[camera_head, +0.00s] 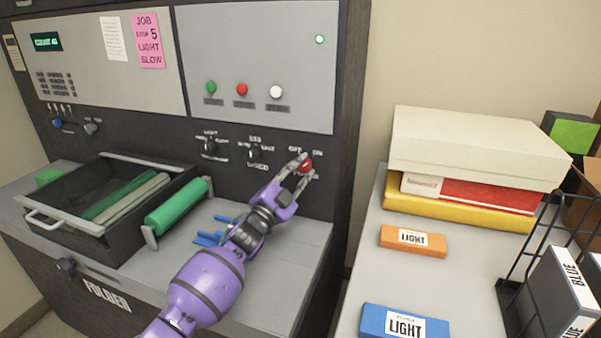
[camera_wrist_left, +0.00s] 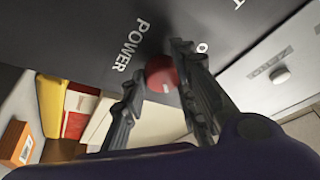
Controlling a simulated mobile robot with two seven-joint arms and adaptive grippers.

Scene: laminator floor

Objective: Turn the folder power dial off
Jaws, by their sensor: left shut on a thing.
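The folder machine (camera_head: 110,290) has a dark panel with a red power dial (camera_head: 307,165) at its right end, beside the labels "OFF" and "ON". My left gripper (camera_head: 303,169) reaches up to this dial, with its fingers on either side of it and shut on it. In the left wrist view the red dial (camera_wrist_left: 161,72) sits between the two dark fingers (camera_wrist_left: 160,85), near the word "POWER" on the panel. A short pale mark shows on the dial's face. The fingers partly hide the dial and its labels. My right gripper is not in view.
Two black dials (camera_head: 209,147) sit left of the red one, below green, red and white buttons (camera_head: 242,89). A dark tray (camera_head: 95,222) with a green roller (camera_head: 177,206) stands on the machine. At right, a grey table holds boxes (camera_head: 413,241) and a wire rack (camera_head: 530,260).

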